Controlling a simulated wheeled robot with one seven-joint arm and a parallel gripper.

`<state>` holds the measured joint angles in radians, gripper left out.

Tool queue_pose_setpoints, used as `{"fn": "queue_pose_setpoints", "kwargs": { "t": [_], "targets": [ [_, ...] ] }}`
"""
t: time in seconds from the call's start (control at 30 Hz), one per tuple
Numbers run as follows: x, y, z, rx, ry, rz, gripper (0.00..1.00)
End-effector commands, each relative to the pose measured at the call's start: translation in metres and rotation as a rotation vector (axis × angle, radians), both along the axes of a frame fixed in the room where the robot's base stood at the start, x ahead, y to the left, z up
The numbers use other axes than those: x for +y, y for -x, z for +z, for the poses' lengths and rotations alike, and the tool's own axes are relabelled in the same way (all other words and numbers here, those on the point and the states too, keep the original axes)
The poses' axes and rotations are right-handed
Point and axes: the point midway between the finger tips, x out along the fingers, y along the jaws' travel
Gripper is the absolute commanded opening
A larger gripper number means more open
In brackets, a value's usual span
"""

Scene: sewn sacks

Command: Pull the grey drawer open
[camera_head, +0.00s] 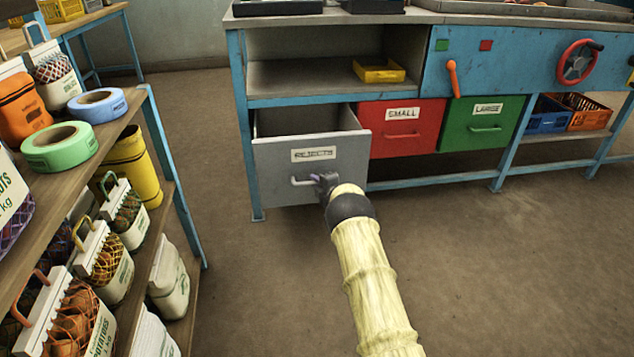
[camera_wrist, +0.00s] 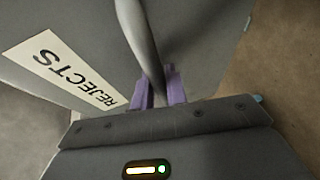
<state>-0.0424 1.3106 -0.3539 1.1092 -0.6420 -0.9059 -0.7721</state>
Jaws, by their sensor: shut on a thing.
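The grey drawer (camera_head: 275,168) stands part-way out of the blue-framed bench, with its open top and inside showing. Its front carries a white label (camera_head: 313,155), which reads REJECTS in the wrist view (camera_wrist: 62,72). My gripper (camera_head: 322,182) is at the drawer's pale bar handle (camera_head: 301,182). In the wrist view the purple fingers of my gripper (camera_wrist: 159,90) are shut on the handle (camera_wrist: 138,35), one on each side of the bar. My arm hides the right end of the handle in the head view.
A red drawer (camera_head: 401,145) marked SMALL and a green drawer (camera_head: 483,138) marked LARGE are shut to the right. A shelf (camera_head: 160,215) with sacks and tape rolls stands at left. Floor (camera_head: 500,270) is clear in front. A yellow tray (camera_head: 378,70) sits above the drawers.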

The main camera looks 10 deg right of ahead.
Motion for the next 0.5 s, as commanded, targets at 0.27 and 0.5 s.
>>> {"fn": "queue_pose_setpoints", "kwargs": {
  "t": [0.27,0.5],
  "targets": [
    [-0.004,0.0002,-0.0015,0.004,0.002,-0.008,0.0],
    [-0.0036,0.0002,-0.0014,0.004,0.003,-0.007,0.23]
  ]
}}
